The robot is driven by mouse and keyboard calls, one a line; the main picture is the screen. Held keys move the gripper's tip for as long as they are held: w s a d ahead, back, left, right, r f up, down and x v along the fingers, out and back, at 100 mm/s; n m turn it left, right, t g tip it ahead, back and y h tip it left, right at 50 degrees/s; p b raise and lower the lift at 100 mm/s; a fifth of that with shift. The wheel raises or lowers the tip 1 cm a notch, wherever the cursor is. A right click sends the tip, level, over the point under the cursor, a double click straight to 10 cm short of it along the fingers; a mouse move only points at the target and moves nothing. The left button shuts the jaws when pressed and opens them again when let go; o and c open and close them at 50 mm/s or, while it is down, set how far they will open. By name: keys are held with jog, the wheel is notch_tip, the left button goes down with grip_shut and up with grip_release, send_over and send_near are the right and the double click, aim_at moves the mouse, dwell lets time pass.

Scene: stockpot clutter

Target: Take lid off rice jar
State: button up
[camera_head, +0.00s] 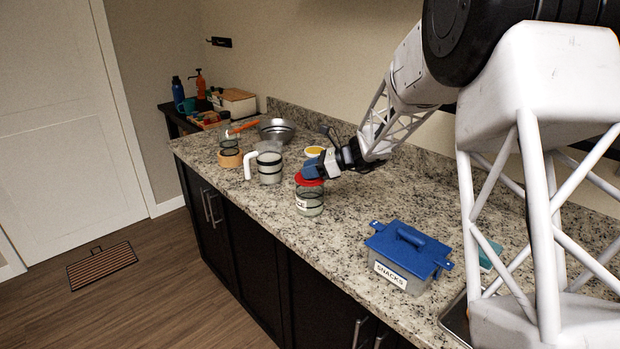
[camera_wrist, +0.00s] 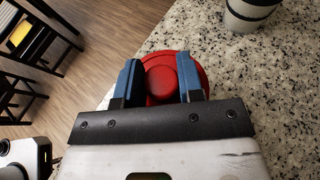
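The rice jar (camera_head: 309,204) is a clear jar with a white label and pale contents, upright on the counter. Its red lid (camera_head: 305,181) is on top of it. In the wrist view the round red lid (camera_wrist: 160,60) has a raised round knob (camera_wrist: 161,80) in its middle. My gripper (camera_head: 307,170) is over the lid. In the wrist view the two blue fingers of my gripper (camera_wrist: 161,75) stand apart, one on each side of the knob. Whether they press on it cannot be told. The jar body is mostly hidden under the lid in the wrist view.
A grey snacks box (camera_head: 395,275) with a blue lid stands to the right. A jug with a white handle (camera_head: 268,165), a metal bowl (camera_head: 277,130) and a wooden-based jar (camera_head: 229,157) stand to the left. The counter's front edge is close to the rice jar.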

jog(key=shift+c, duration=1.4)
jog(key=shift+r, duration=0.1)
jog(key=shift+r, duration=0.7)
notch_tip(320, 180, up, 2)
jog(key=shift+r, duration=0.15)
jog(key=s+d+r, duration=0.1)
jog(key=s+d, duration=0.3)
jog(key=s, duration=1.1)
jog(key=shift+s, duration=0.25)
jog(key=shift+w, duration=0.1)
